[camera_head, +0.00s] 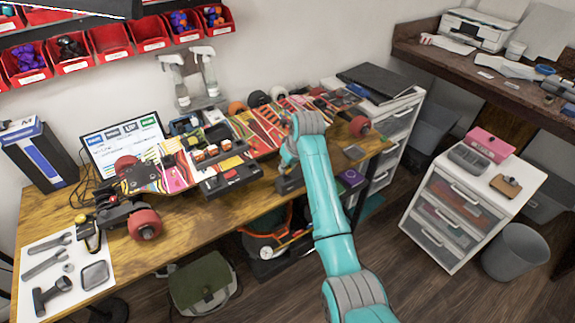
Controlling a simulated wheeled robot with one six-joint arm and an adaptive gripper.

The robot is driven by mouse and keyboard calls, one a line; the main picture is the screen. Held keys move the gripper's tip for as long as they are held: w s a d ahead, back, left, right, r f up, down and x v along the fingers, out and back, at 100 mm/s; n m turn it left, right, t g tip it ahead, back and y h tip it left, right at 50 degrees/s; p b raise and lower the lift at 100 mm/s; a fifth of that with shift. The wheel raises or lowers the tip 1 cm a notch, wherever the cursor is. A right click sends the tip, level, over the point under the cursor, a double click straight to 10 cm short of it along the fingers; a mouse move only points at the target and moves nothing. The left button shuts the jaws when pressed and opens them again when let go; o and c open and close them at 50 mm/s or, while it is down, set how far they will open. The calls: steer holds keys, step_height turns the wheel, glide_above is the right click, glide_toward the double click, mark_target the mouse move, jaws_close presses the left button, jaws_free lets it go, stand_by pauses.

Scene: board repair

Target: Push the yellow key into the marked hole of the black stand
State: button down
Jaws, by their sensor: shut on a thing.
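I cannot pick out the yellow key or the marked hole in this view.
The skateboard deck (178,172) with red wheels spans the bench (185,222) behind the stand. Tools lie on a white sheet (50,257) at left. A white drawer unit (440,225) stands at right.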

steer(key=shift+f, duration=1.55)
stand_by(2.5)
steer(key=c, duration=0.6)
jaws_free()
steer(key=shift+r, duration=1.55)
steer(key=shift+r, duration=2.95)
